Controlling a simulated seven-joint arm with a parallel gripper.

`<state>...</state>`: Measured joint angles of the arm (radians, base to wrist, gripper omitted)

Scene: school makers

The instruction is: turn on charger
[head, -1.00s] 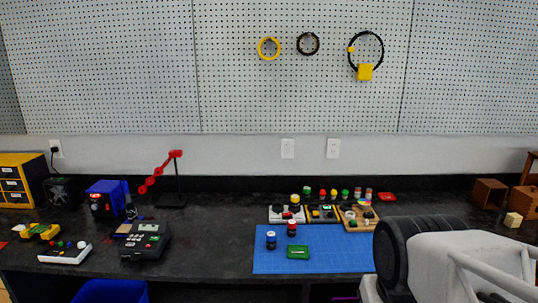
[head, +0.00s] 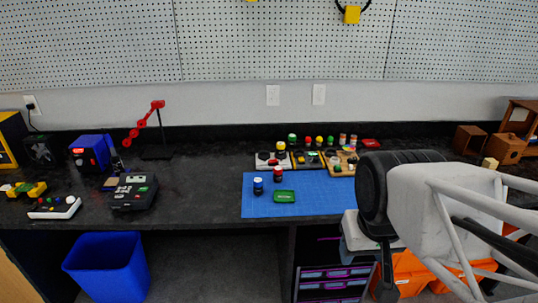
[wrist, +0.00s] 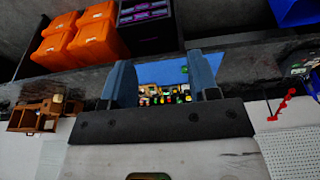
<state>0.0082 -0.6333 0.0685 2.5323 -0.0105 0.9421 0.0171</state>
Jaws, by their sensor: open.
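No label marks the charger, so I cannot tell for sure which device it is. A black device with a keypad (head: 134,192) lies on the left of the bench. A blue box with a lit red display (head: 90,152) stands behind it to the left. A dark box (head: 40,150) sits further left, by a cord plugged into the wall. My gripper (wrist: 161,62) is open and empty in the wrist view. In the head view my arm is at the right, away from these devices; the fingers are not clear there.
A blue mat (head: 325,197) with jars and a green tray (head: 285,196) lies mid-bench. Small boards with coloured caps stand behind it. A red jointed arm on a stand (head: 145,122) rises behind the devices. A blue bin (head: 106,266) is below. Bare bench lies between devices and mat.

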